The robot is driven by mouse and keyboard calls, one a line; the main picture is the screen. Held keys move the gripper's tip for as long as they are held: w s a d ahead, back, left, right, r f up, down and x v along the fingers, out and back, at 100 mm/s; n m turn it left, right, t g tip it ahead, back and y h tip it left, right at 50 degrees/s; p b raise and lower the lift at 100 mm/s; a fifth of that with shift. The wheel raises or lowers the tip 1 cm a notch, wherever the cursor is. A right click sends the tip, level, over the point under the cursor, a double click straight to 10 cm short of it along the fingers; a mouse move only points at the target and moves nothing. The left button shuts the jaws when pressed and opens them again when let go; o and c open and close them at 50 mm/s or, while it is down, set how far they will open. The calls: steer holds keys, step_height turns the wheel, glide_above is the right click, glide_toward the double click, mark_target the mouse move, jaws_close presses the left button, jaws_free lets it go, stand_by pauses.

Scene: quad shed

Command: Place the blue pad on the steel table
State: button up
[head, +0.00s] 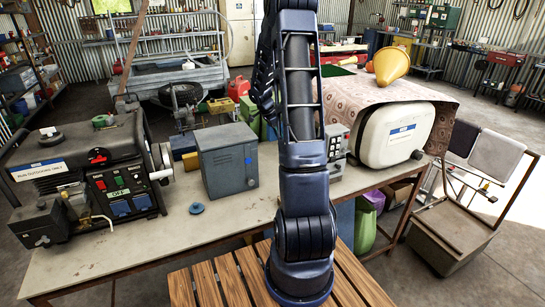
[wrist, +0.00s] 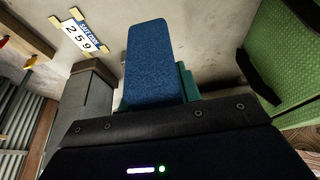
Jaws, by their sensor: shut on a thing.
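The blue pad (wrist: 154,62) is a textured blue block that sticks out from my gripper (wrist: 158,104) in the wrist view. My gripper is shut on it; its fingers are mostly hidden, and teal pieces show behind and beside the pad. In the head view my arm crosses the middle, and neither the gripper nor the pad can be made out. A long table (head: 105,252) with a pale, worn top spans the foreground; I cannot tell for sure that it is the steel table.
On the long table stand a generator (head: 88,175), a grey-blue box (head: 226,158), a blue disc (head: 196,208) and a white case (head: 395,133). Bare top shows at the front left. In the wrist view, a green textured thing (wrist: 278,55) is at right and a grey box (wrist: 85,100) at left.

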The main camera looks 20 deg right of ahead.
mark_target(275, 137)
step_height(275, 137, down, 13)
steer(key=shift+f, duration=0.2)
stand_by(0.4)
steer(key=shift+f, duration=0.15)
steer(key=o, duration=0.9)
steer(key=r, duration=0.6)
steer(key=a+r, duration=0.1)
steer(key=r, duration=0.3)
steer(key=shift+r, duration=0.1)
